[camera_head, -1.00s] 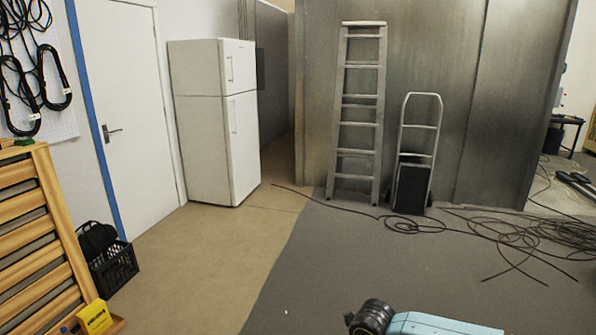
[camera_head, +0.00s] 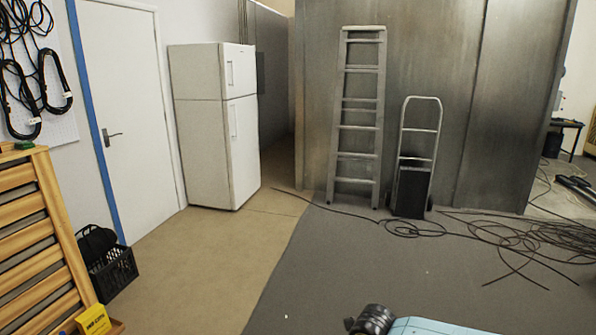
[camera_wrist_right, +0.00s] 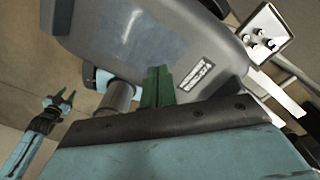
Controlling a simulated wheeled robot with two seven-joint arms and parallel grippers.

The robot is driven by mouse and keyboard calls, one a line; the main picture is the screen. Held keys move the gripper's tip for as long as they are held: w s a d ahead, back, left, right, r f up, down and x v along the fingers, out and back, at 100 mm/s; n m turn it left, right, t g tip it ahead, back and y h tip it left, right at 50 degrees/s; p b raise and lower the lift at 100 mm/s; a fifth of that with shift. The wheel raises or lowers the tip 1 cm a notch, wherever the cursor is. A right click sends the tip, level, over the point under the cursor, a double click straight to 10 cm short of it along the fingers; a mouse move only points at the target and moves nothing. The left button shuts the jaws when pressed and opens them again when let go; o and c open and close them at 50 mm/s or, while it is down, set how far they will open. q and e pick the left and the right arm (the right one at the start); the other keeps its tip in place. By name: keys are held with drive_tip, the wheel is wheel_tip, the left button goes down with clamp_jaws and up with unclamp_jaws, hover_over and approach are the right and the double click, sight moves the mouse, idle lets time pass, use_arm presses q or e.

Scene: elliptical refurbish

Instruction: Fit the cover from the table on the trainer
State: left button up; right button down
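I cannot make out the trainer or the cover for certain in either view. In the right wrist view my right gripper (camera_wrist_right: 158,87) shows its two green fingers close together, with nothing visible between them. A large smooth grey body with a small label fills the upper middle behind the fingers; it may be part of me, and I cannot tell whether they touch it. My left gripper (camera_wrist_right: 62,98) shows small at the left of that view, its green fingertips apart and empty. In the head view only a black and light-blue arm part shows at the bottom edge.
A slatted wooden piece (camera_head: 35,235) stands at left with a yellow box (camera_head: 94,320) by its foot. A black crate (camera_head: 113,270) sits by the door. A fridge (camera_head: 215,125), ladder (camera_head: 358,125) and hand truck (camera_head: 413,165) stand behind. Cables (camera_head: 520,232) lie at right; the middle floor is clear.

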drive_tip(key=shift+f, duration=0.15)
idle(0.4)
drive_tip(key=shift+f+b, duration=2.1)
drive_tip(key=shift+f, duration=0.3)
drive_tip(key=shift+r, duration=0.15)
drive_tip(key=shift+r, duration=0.1)
wheel_tip(320, 180, up, 7)
drive_tip(key=p, duration=0.5)
drive_tip(key=shift+p, duration=0.4)
